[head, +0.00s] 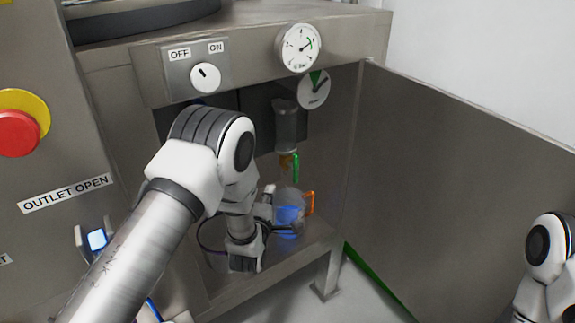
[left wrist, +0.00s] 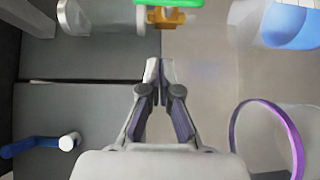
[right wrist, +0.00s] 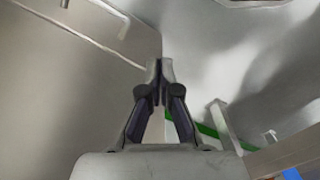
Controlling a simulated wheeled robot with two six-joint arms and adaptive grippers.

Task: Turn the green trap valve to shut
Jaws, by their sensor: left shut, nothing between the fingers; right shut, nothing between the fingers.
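The green trap valve handle (head: 296,166) hangs roughly upright beside a small brass valve body (head: 286,161), under a grey cylinder inside the open cabinet. In the left wrist view the green handle (left wrist: 168,3) lies across the top edge, partly cut off, with the brass body (left wrist: 165,17) just below it. My left gripper (left wrist: 158,68) is shut and empty, with its tips short of the brass body and apart from it. In the head view my left arm's wrist partly hides it, low in the cabinet. My right gripper (right wrist: 160,68) is shut and empty, facing plain metal panels.
A clear vessel with blue liquid (head: 289,218) and an orange handle (head: 310,203) stand below the valve. A purple-rimmed clear round thing (left wrist: 296,150) is right of my left gripper. The open door panel (head: 460,180) bounds the right. An OFF/ON switch (head: 205,78) and gauge (head: 298,47) sit above.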

